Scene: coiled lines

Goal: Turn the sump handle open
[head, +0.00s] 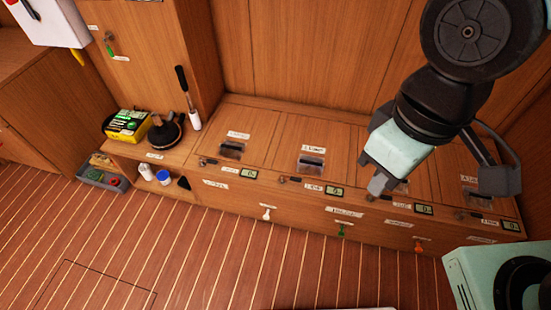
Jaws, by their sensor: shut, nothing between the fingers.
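Small handles sit low on the front of the wooden bench: a white handle (266,213), a green handle (341,230) and an orange handle (418,247). Another green handle (109,48) is on the cabinet wall at the upper left. The labels are too small to read, so I cannot tell which is the sump handle. My gripper (377,186) is shut and empty, in front of the bench's right half in the picture. It appears apart from the handles and hides part of the bench top.
The bench front carries several small displays (334,190) and latches. The striped floor (230,260) before the bench is clear.

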